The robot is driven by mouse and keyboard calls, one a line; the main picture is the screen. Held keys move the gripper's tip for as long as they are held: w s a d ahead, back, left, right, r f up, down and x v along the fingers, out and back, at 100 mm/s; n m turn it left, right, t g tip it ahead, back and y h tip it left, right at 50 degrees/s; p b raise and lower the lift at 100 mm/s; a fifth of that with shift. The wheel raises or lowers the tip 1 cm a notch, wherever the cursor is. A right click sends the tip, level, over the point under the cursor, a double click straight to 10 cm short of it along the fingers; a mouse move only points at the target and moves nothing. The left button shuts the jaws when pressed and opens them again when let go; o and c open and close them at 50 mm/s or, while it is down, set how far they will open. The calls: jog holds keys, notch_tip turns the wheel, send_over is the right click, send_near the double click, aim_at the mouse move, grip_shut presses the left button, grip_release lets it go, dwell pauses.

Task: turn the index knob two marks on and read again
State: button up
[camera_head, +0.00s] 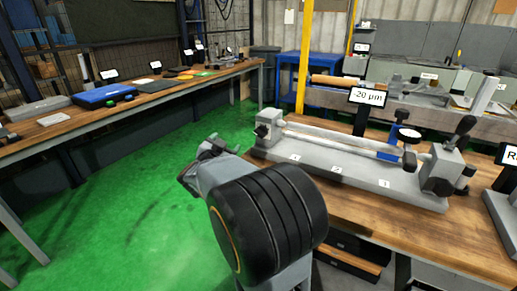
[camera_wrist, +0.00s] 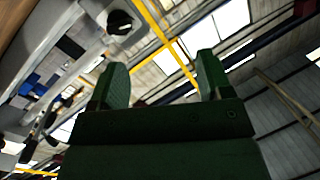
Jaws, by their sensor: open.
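A bench fixture holds a long thin bar (camera_head: 350,140) between a left block (camera_head: 270,122) and a right block (camera_head: 443,168) on a grey base (camera_head: 330,163). A small dark part at the left block's outer end may be the index knob, but its marks are too small to read. A display (camera_head: 367,97) above the bar reads -20 µm. My gripper (camera_head: 203,160) is left of the fixture, apart from it and partly hidden by my arm. In the wrist view my gripper (camera_wrist: 162,78) is open and empty. A round black knob (camera_wrist: 120,22) shows beyond its left finger.
A dial gauge (camera_head: 408,136) stands over the bar near its right end. A long side bench (camera_head: 150,90) with trays and tools runs along the left. Green floor (camera_head: 150,170) lies open between the benches.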

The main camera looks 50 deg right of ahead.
aim_at(258, 134)
jog(key=d+m+g+b, duration=0.1)
jog(key=d, duration=0.4)
jog(key=d+f+m+g+h, duration=0.1)
jog(key=d, duration=0.5)
jog(key=d+f+g+b, duration=0.1)
jog(key=d, duration=0.4)
jog(key=shift+w+d+f+m+g+h+b, duration=0.1)
jog(key=shift+d+f+m+g+h+b, duration=0.05)
jog(key=shift+m+g+h+b, duration=0.25)
jog(key=shift+c, duration=0.5)
jog(key=c, duration=0.8)
